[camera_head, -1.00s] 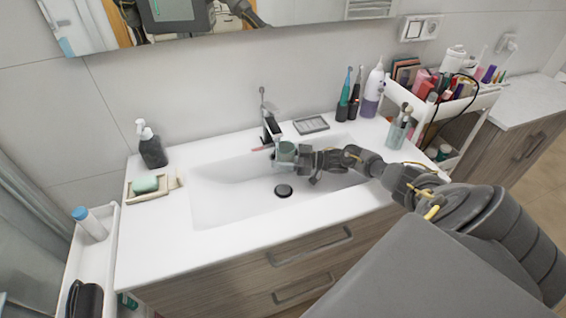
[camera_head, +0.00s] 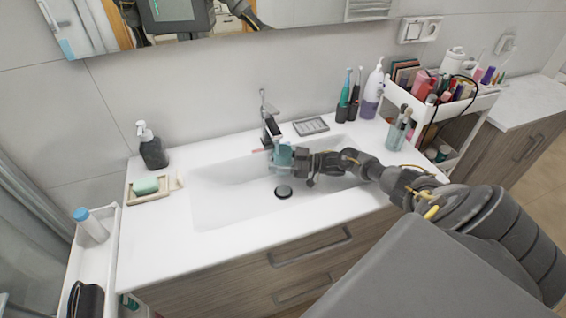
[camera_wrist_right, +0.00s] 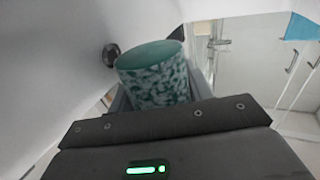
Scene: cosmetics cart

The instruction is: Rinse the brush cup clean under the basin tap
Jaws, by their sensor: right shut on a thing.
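The brush cup (camera_head: 280,158) is a small green cup, held over the basin (camera_head: 225,185) right at the tap's spout. My right gripper (camera_head: 292,162) is shut on the cup from the right side. The tap (camera_head: 270,129) stands at the back of the basin, with its spout just above the cup. A pale teal look around the cup may be water, but I cannot tell. My left gripper is not in view.
A soap dispenser (camera_head: 151,147) and a soap dish (camera_head: 149,194) stand left of the basin. A grey soap tray (camera_head: 311,125), toothbrushes (camera_head: 349,98) and a glass with brushes (camera_head: 398,133) stand to the right. A loaded cart (camera_head: 432,107) is beyond. The basin floor around the drain (camera_head: 283,191) is clear.

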